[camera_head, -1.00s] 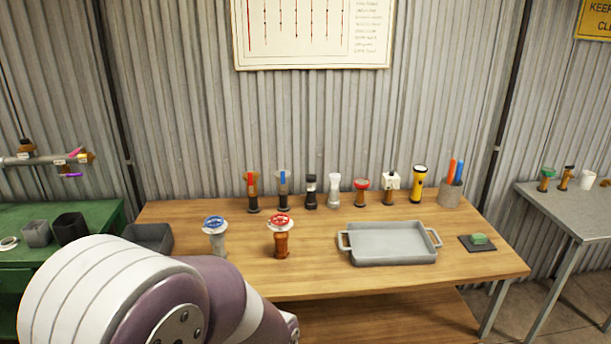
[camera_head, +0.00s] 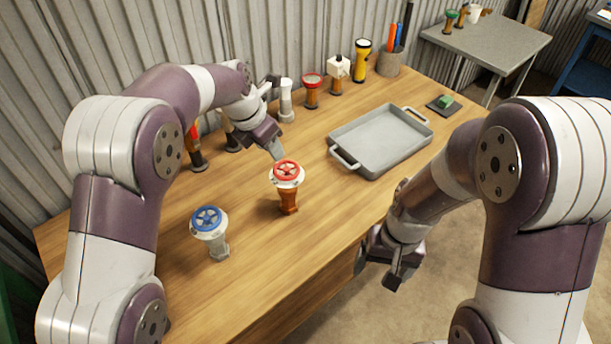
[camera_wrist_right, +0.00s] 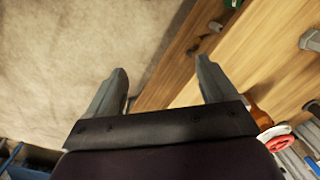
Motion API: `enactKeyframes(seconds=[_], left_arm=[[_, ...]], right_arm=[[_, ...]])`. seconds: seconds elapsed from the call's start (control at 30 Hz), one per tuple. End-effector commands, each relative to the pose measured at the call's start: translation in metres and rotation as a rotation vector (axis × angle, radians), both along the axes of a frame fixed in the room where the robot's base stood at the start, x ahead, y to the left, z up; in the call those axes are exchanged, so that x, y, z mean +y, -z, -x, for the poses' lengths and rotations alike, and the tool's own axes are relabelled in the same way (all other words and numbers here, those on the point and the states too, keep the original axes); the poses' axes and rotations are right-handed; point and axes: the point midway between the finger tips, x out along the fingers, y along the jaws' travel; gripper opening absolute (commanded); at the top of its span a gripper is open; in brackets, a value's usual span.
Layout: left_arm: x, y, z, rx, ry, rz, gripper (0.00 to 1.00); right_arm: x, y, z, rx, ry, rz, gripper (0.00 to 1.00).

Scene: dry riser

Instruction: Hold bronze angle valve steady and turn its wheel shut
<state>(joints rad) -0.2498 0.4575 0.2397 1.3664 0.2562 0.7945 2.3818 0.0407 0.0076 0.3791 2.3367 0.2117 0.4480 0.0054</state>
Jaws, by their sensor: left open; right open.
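The bronze angle valve (camera_head: 288,202) stands upright on the wooden bench, with a red wheel (camera_head: 286,171) on top. Its red wheel (camera_wrist_right: 278,138) and a bit of its bronze body also show at the right of the right wrist view. My left gripper (camera_head: 275,148) is open just behind the valve, close to the wheel; its far finger is hard to make out. No grip on the valve shows. My right gripper (camera_head: 379,272) is open and empty, low beyond the bench's front edge. Its two spread fingers (camera_wrist_right: 160,85) show with floor and bench edge beyond.
A grey valve with a blue wheel (camera_head: 209,222) stands left of the bronze one. A grey tray (camera_head: 345,159) lies to the right. Several fittings, a yellow flashlight (camera_head: 361,62) and a pen cup (camera_head: 391,62) line the back. The bench front (camera_head: 300,262) is clear.

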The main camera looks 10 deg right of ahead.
Motion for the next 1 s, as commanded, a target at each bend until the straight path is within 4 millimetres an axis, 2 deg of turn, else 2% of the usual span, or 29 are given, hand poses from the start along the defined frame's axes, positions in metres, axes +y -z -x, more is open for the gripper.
enactKeyframes(seconds=[0.1, 0.17, 0.23, 0.33, 0.43, 0.53, 0.6, 0.7, 0.87, 1.0], left_arm=[[0.0, 0.0, 0.0, -0.001, 0.001, -0.001, 0.43], [0.0, 0.0, 0.0, -0.001, 0.002, -0.001, 0.43], [0.0, 0.0, 0.0, -0.001, 0.002, -0.001, 0.43], [0.001, 0.0, 0.0, -0.001, 0.002, -0.001, 0.43], [0.001, 0.0, 0.0, -0.002, 0.001, -0.002, 0.43], [0.001, 0.0, 0.0, -0.002, 0.002, -0.002, 0.43], [0.001, 0.0, 0.0, -0.002, 0.002, -0.002, 0.43], [0.001, 0.0, 0.0, -0.002, 0.002, -0.002, 0.43], [0.001, 0.0, 0.0, -0.002, 0.002, -0.002, 0.43], [0.001, 0.0, 0.0, -0.002, 0.002, -0.002, 0.43]], right_arm=[[0.029, 0.038, -0.02, 0.126, 0.44, -0.186, 0.85], [0.049, 0.054, -0.037, 0.19, 0.695, -0.309, 0.85], [0.07, 0.067, -0.063, 0.254, 0.975, -0.465, 0.85], [0.088, 0.073, -0.107, 0.326, 1.32, -0.704, 0.85], [0.093, 0.065, -0.15, 0.373, 1.562, -0.936, 0.85], [0.09, 0.046, -0.184, 0.4, 1.695, -1.124, 0.85], [0.088, 0.033, -0.198, 0.411, 1.731, -1.197, 0.85], [0.09, 0.026, -0.206, 0.449, 1.77, -1.257, 0.85], [0.105, 0.035, -0.217, 0.464, 1.777, -1.25, 0.85], [0.126, 0.048, -0.236, 0.463, 1.776, -1.247, 0.85]])
